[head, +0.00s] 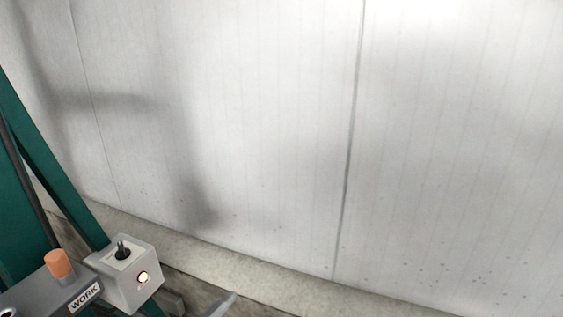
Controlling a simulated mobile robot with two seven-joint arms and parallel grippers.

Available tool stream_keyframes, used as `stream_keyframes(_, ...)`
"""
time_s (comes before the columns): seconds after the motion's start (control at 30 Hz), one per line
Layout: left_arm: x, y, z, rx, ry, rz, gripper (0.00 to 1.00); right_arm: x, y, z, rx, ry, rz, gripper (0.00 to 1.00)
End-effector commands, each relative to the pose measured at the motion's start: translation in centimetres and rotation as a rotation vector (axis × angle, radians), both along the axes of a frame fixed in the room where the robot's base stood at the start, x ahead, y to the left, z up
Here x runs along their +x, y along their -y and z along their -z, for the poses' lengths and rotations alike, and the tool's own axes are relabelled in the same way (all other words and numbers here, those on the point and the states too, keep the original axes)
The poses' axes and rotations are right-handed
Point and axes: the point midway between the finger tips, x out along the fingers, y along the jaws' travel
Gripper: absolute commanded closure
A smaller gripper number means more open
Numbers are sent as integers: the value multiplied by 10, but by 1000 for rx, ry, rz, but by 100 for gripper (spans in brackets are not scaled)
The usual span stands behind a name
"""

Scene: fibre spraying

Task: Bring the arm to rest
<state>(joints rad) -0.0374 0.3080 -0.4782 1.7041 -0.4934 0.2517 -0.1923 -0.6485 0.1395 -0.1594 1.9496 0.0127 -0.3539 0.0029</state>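Neither of my grippers shows in the head view. No arm of mine can be made out for sure. A small grey object pokes in at the bottom edge, and I cannot tell what it belongs to.
A pale panelled wall (250,120) with dark seams fills most of the view. A beige ledge (250,268) runs along its foot. At the lower left stand a green frame (22,220), a grey box labelled WORK (75,283) with an orange knob (58,263), and a switch box (128,272) with a lit button.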

Motion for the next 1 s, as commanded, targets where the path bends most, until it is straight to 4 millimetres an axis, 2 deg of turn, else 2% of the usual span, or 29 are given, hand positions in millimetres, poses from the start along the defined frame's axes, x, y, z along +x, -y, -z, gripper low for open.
stream_keyframes(0.17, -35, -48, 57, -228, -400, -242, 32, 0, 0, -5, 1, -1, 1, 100)
stream_keyframes(0.3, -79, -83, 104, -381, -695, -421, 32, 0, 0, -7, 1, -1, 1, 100)
stream_keyframes(0.4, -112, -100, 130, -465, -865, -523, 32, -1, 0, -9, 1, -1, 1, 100)
stream_keyframes(0.5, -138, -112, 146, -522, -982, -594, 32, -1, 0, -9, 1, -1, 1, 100)
stream_keyframes(0.63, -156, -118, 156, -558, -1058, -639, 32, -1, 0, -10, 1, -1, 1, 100)
stream_keyframes(0.83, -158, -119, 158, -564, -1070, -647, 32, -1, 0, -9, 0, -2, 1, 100)
stream_keyframes(0.87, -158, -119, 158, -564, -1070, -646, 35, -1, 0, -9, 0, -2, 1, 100)
stream_keyframes(0.93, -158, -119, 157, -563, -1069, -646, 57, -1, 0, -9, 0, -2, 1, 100)
stream_keyframes(1.0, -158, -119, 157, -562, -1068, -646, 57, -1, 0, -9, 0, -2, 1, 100)
